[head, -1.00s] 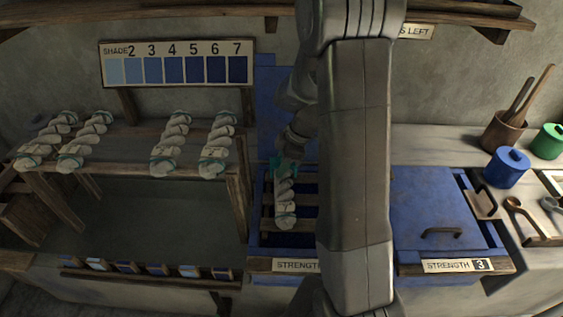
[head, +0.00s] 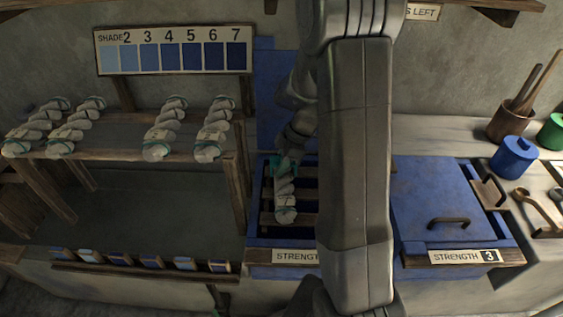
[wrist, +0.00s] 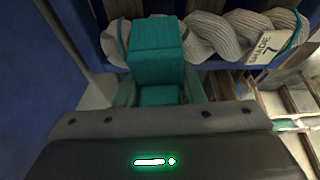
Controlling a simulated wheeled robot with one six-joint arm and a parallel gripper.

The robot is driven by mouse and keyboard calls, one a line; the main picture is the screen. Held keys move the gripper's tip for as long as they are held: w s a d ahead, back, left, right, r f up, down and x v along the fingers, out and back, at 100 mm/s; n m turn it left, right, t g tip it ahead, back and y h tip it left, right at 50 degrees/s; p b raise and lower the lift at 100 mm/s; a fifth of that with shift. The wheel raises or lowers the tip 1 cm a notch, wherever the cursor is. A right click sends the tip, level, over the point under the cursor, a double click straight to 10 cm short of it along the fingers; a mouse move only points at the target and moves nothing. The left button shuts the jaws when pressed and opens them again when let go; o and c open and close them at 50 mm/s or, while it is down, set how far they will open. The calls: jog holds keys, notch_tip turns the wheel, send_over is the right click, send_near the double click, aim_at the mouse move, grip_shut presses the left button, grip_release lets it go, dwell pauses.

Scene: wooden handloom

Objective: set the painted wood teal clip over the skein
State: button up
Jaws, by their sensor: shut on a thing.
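The teal clip (wrist: 157,42) is a blocky painted piece in the wrist view. My gripper (wrist: 158,92) is shut on it. The clip is right against the twisted off-white skein (wrist: 222,32), near the skein's left end. Whether it straddles the skein or only stands in front of it, I cannot tell. The skein carries a tag reading SHADE 7 (wrist: 263,46). In the head view the skein (head: 285,203) lies lengthwise over wooden bars in the open blue vat, with the teal clip (head: 278,166) at its far end. My arm hides the vat's right part.
Several tied skeins (head: 165,130) lie on the wooden rack at left. A closed blue vat lid (head: 435,195) with a handle is at right, labelled STRENGTH 3. Blue (head: 514,157) and green (head: 553,132) pots and a utensil cup (head: 508,122) stand beyond it.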

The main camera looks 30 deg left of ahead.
jog(key=o, duration=1.1)
jog(key=shift+c, duration=0.2)
jog(key=v, duration=1.3)
jog(key=shift+d+r, duration=0.2)
jog(key=shift+r, duration=0.15)
jog(key=shift+w, duration=0.1)
jog(key=x, duration=1.4)
jog(key=shift+a+r+p, duration=0.1)
jog(key=shift+r+p, duration=0.9)
